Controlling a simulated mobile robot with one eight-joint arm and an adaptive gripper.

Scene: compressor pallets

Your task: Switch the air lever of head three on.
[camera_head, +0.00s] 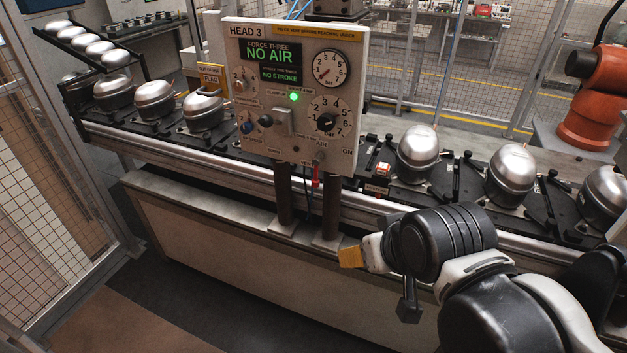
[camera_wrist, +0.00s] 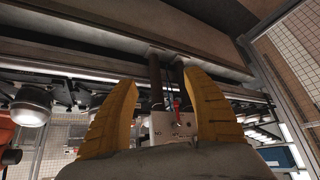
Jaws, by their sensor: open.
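The HEAD 3 panel (camera_head: 345,95) stands on two dark posts and reads NO AIR and NO STROKE. Its air lever, with a red handle (camera_head: 315,176), hangs down at the lower right edge below the AIR label, with ON marked to its right. In the wrist view the panel (camera_wrist: 162,127) shows between my fingers, with the red handle (camera_wrist: 176,104) at its edge. My gripper (camera_head: 350,257) is below and right of the lever, apart from it. In the wrist view my gripper (camera_wrist: 160,78) has its two yellow fingers spread, with nothing held.
A conveyor (camera_head: 372,207) carrying silver compressors (camera_head: 417,153) runs behind the panel. A small red-topped block (camera_head: 383,169) sits on it, right of the panel. Mesh fences stand at the left and back. An orange robot (camera_head: 590,100) stands at the far right.

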